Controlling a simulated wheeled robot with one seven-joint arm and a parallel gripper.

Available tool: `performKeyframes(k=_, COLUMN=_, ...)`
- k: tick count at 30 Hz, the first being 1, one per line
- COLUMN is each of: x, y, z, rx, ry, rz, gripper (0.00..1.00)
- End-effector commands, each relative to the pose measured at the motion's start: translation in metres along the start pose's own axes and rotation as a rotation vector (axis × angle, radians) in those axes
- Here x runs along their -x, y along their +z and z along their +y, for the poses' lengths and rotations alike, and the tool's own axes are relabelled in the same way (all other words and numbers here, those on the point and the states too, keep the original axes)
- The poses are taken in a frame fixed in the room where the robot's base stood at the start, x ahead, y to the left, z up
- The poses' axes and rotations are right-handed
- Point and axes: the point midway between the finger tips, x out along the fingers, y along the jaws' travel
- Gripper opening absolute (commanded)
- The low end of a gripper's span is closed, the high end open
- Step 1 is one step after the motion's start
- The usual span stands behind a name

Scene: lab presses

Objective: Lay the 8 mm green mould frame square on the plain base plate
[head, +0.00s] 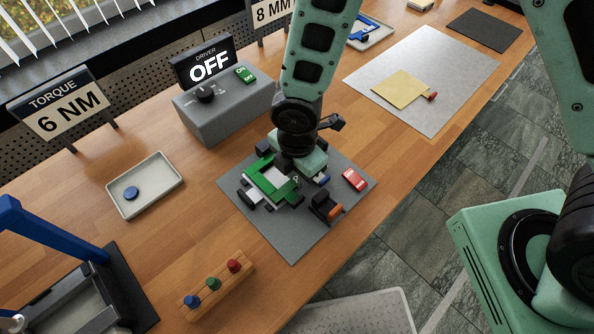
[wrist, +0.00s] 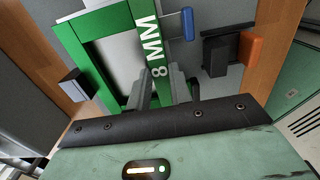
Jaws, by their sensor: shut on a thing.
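The green 8 mm mould frame (head: 262,173) is over the grey mat, and "8 MM" is readable on one bar of it (wrist: 142,40) in the wrist view. A pale plate (head: 273,180) shows through its opening and under its edge; it also shows in the wrist view (wrist: 115,50). I take this for the base plate. My gripper (head: 297,178) is over the frame's right side. In the wrist view, its fingers (wrist: 167,92) are shut on the labelled bar. I cannot tell whether the frame touches the plate or lies square; my gripper hides part of it.
Dark clamp blocks stand around the plate, one with an orange handle (head: 333,213). A red tag (head: 355,180) lies on the grey mat (head: 290,240). The driver box (head: 222,110) reads OFF. A tray (head: 158,195) and a wooden rack (head: 217,285) stand left and in front.

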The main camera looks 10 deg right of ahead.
Motion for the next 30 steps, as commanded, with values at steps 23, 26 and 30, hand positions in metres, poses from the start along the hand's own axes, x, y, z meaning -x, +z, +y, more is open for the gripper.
performKeyframes(k=23, x=-0.0055, y=0.0, z=0.0002, rx=0.0, ry=0.001, rz=0.0, gripper=0.26)
performKeyframes(k=26, x=-0.0055, y=0.0, z=0.0001, rx=0.0, ry=0.0, rz=0.0, gripper=0.46)
performKeyframes(k=30, x=-0.0056, y=0.0, z=0.0001, rx=0.0, ry=0.0, rz=0.0, gripper=0.46)
